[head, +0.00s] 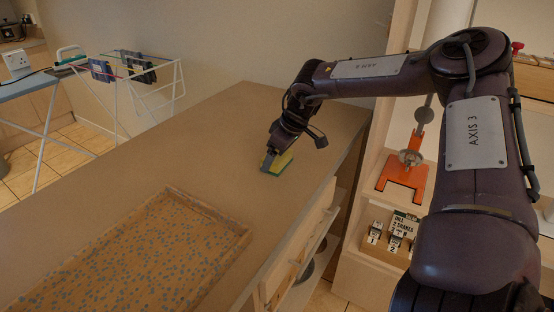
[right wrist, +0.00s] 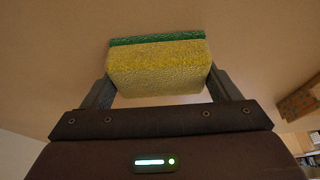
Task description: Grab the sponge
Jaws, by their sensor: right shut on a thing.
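A yellow sponge with a green scouring side (head: 280,164) is on the counter top near its far end in the head view. It also shows in the right wrist view as a sponge (right wrist: 158,68) between the two fingers. My right gripper (head: 269,160) reaches down from the right and is shut on the sponge, one finger against each end. I cannot tell whether the sponge still touches the counter. My left gripper is not in view.
A shallow tray with a speckled bottom (head: 225,218) lies at the near part of the counter (head: 190,150). Shelves with an orange stand (head: 402,184) and small blocks (head: 396,232) are at the right. The counter around the sponge is clear.

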